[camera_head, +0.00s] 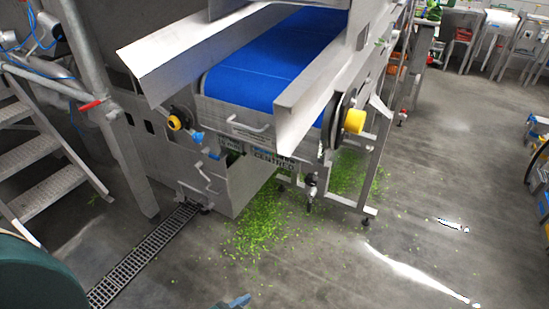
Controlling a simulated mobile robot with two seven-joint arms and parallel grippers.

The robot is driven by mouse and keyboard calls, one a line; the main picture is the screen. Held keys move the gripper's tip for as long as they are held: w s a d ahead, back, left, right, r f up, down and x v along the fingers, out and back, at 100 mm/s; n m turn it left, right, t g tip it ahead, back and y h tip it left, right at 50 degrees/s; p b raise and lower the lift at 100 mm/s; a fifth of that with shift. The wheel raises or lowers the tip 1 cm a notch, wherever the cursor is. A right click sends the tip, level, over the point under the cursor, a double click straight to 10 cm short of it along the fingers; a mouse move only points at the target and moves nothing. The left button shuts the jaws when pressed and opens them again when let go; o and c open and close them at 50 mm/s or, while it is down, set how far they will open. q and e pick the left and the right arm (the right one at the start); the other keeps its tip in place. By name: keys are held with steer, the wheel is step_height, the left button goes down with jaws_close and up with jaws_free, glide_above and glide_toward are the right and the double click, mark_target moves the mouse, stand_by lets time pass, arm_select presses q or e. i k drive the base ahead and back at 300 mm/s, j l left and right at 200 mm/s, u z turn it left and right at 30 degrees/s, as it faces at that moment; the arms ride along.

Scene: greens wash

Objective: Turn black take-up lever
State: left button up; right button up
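A conveyor with a blue belt (268,62) between metal side guards fills the upper middle of the head view. Below its right end, a small dark fitting (311,180) shows on the frame; it may be the black take-up lever, but it is too small to be sure. A yellow knob (354,121) is at the right of the conveyor end and another yellow knob (174,123) with a black collar is at the left. A grey bar handle (250,127) is on the end plate. Neither of my grippers can be made out.
Chopped greens (262,222) lie on the wet floor under the conveyor. A floor drain grate (142,256) runs at the lower left, near metal steps (47,192). A small blue-grey object (236,301) shows at the bottom edge. The floor at lower right is mostly clear.

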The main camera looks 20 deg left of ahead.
mark_target(311, 193)
steer(key=l+u, duration=0.1)
steer(key=u, duration=0.35)
steer(key=i+l+u, duration=0.1)
steer(key=u, duration=0.35)
steer(key=l+u, duration=0.2)
steer(key=u, duration=0.2)
steer(key=l+u, duration=0.35)
steer(key=l, duration=0.15)
steer(key=l+u, duration=0.3)
steer(key=l, duration=0.55)
steer(key=k+l+u, duration=0.1)
steer(key=l, duration=0.3)
steer(key=k+l, duration=0.1)
steer(key=l, duration=0.25)
steer(key=i+l, duration=0.15)
steer(key=l, duration=0.15)
steer(key=i+l, duration=0.15)
steer(key=l, duration=0.2)
